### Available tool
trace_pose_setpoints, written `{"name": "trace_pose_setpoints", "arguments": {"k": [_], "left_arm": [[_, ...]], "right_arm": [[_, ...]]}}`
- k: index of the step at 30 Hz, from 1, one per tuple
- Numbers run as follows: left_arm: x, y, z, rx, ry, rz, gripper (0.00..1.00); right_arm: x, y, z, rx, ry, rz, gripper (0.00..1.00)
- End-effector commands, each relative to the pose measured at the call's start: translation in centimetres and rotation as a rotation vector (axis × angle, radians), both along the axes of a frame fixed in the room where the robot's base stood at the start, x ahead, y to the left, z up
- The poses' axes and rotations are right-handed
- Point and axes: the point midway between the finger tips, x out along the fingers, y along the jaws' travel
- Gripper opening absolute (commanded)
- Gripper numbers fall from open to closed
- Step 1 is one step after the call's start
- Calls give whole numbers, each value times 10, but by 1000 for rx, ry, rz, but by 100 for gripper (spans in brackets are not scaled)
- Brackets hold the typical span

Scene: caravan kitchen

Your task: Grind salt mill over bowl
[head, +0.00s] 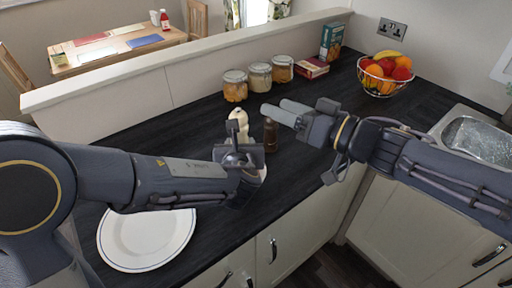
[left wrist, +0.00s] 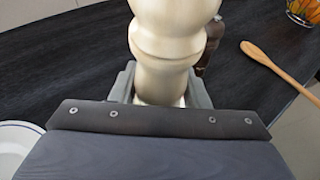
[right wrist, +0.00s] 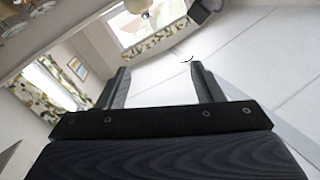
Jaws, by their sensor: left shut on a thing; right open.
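The cream salt mill (head: 239,120) stands roughly upright in my left gripper (head: 238,150), in front of the jars. In the left wrist view the mill (left wrist: 172,35) is pale and turned, held between both fingers. A dark brown mill (head: 270,137) stands just to its right. My right gripper (head: 277,107) is open and empty, pointing left above the counter near the dark mill. Its two fingers are apart in the right wrist view (right wrist: 159,72).
A white plate (head: 147,246) lies at the counter's front left. Several jars (head: 235,87), boxes (head: 331,42) and a wire fruit basket (head: 380,88) stand at the back. A wooden spoon (left wrist: 280,68) lies right of the mills. A sink (head: 475,139) is at the far right.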

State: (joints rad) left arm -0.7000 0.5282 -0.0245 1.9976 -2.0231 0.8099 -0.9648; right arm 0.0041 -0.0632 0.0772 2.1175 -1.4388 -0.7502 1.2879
Motion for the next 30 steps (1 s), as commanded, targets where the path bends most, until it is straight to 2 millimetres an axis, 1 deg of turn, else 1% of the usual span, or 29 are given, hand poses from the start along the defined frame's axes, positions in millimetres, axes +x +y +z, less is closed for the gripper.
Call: {"name": "trace_pose_setpoints", "arguments": {"k": [2,5,8,9,11,12,14,15,17,18,20,21,23,24,26,27,29,30], "left_arm": [[0,0,1,0,-1,0,20],[0,0,1,0,-1,0,20],[0,0,1,0,-1,0,20],[0,0,1,0,-1,0,20],[0,0,1,0,-1,0,20],[0,0,1,0,-1,0,20],[0,0,1,0,-1,0,20],[0,0,1,0,-1,0,20],[0,0,1,0,-1,0,20],[0,0,1,0,-1,0,20],[0,0,1,0,-1,0,20],[0,0,1,0,-1,0,20],[0,0,1,0,-1,0,20],[0,0,1,0,-1,0,20],[0,0,1,0,-1,0,20],[0,0,1,0,-1,0,20],[0,0,1,0,-1,0,20],[0,0,1,0,-1,0,20]], "right_arm": [[6,0,0,-9,-7,-16,60],[29,-2,0,-48,-25,-72,60],[69,-7,-2,-124,-44,-175,60],[88,-9,-5,-166,-43,-225,60],[117,-12,-11,-232,-28,-294,60],[134,-14,-18,-279,-6,-331,60],[156,-16,-31,-348,39,-369,60],[168,-16,-40,-392,78,-380,60],[181,-14,-58,-455,150,-374,60],[188,-12,-71,-494,203,-353,60],[193,-6,-90,-542,284,-293,60],[193,0,-102,-567,338,-234,60],[190,10,-118,-590,409,-122,60],[186,17,-125,-594,448,-31,60],[176,28,-132,-581,485,125,60],[169,34,-133,-558,494,235,60],[158,40,-129,-505,484,406,60],[150,41,-124,-458,460,514,60]]}}
